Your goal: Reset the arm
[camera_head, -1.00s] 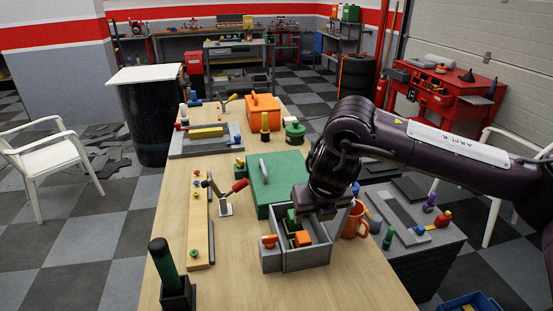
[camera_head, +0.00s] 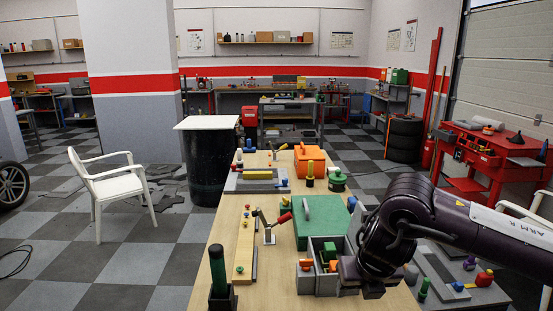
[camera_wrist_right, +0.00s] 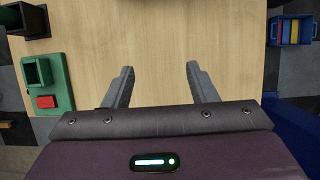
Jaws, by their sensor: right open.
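My right arm comes in from the right in the head view. Its dark gripper (camera_head: 362,284) hangs at the near right side of the grey divided box (camera_head: 304,284), partly covering it. In the right wrist view the two grey fingers (camera_wrist_right: 160,78) are apart, with nothing between them and bare wooden tabletop (camera_wrist_right: 160,35) below. My left gripper is not in view.
The grey box holds green and orange pieces. A green case (camera_head: 320,222) lies behind it, and a dark holder with a green cylinder (camera_head: 217,268) stands at the front left. A blue bin (camera_wrist_right: 291,32) is at the right in the wrist view.

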